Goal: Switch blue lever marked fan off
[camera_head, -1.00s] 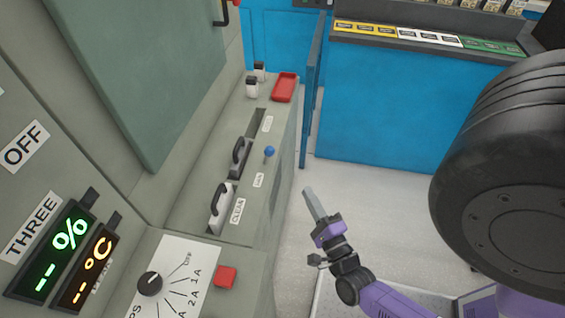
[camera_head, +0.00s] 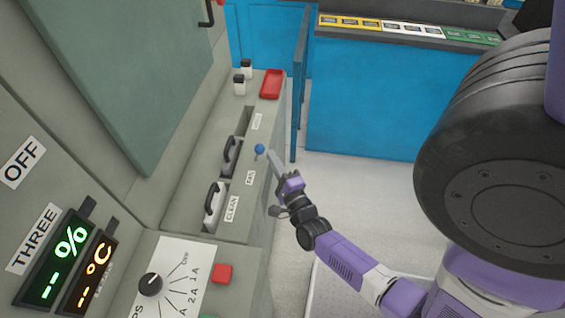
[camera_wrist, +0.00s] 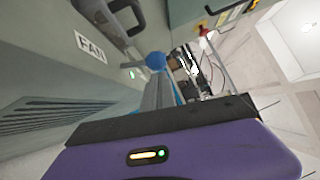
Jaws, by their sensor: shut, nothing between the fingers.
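The blue lever (camera_head: 259,149) is a small ball-topped stick on the sloped grey console, just above the label marked fan (camera_head: 249,177). In the wrist view, the lever's blue ball (camera_wrist: 156,61) shows beyond my fingertips, with the FAN label (camera_wrist: 90,47) to its left and a small green light near it. My gripper (camera_head: 272,157) is shut and empty, its tip close to the right side of the lever's ball. In the wrist view my gripper (camera_wrist: 157,88) points at the ball. I cannot tell whether they touch.
Two black-handled sliders (camera_head: 231,156) (camera_head: 213,204) stand left of the lever, the nearer beside a CLEAN label (camera_head: 232,208). A red button (camera_head: 222,273) is nearer. Open floor (camera_head: 350,215) lies right of the console.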

